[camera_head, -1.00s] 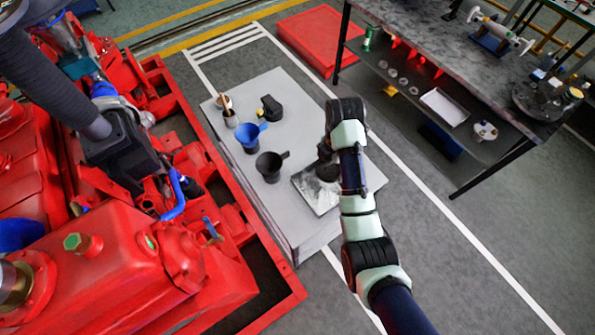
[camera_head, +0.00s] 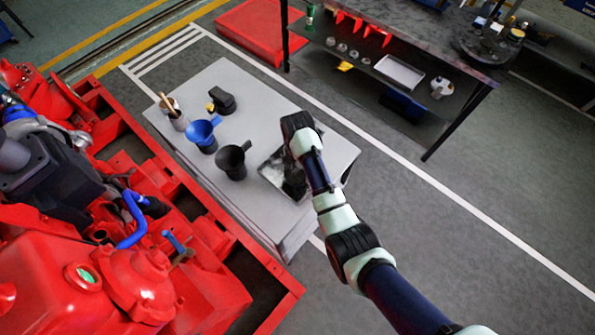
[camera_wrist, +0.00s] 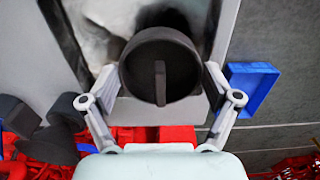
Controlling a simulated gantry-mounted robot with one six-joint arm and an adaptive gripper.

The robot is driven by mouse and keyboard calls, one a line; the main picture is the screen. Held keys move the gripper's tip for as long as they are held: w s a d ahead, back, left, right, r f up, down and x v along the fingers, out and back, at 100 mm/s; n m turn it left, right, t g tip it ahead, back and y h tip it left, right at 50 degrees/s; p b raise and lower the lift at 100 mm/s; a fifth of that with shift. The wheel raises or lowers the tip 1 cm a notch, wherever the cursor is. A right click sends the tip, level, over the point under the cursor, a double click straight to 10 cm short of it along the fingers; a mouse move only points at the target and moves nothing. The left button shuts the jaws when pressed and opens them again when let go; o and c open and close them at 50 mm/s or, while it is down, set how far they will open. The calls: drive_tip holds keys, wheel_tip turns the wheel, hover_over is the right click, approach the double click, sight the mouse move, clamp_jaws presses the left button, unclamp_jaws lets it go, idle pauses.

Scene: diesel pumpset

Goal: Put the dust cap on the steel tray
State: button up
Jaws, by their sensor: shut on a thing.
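The dust cap (camera_wrist: 160,65) is a dark round cap with a raised bar across its face. My gripper (camera_wrist: 163,78) is shut on it, with a finger at each side. The steel tray (camera_wrist: 225,28) lies behind the cap in the wrist view, shiny with dark reflections. In the head view the steel tray (camera_head: 270,168) lies on the near right part of the grey table. My gripper (camera_head: 294,183) is over it there, partly hidden by my wrist. I cannot tell whether the cap touches the tray.
A black funnel (camera_head: 233,161), a blue funnel (camera_head: 202,134), a black-and-yellow item (camera_head: 222,100) and a cup with a brush (camera_head: 177,119) stand on the grey table (camera_head: 190,88). The red engine (camera_head: 150,285) is at left. A dark workbench (camera_head: 400,45) is at back right.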

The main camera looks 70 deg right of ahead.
sight(297, 175)
wheel_tip(297, 175, down, 4)
drive_tip(key=shift+f+b, duration=0.1)
drive_tip(key=shift+b, duration=0.35)
drive_tip(key=o, duration=0.8)
wheel_tip(297, 175, up, 12)
drive_tip(key=shift+r+p, duration=0.1)
drive_tip(key=shift+p, duration=1.05)
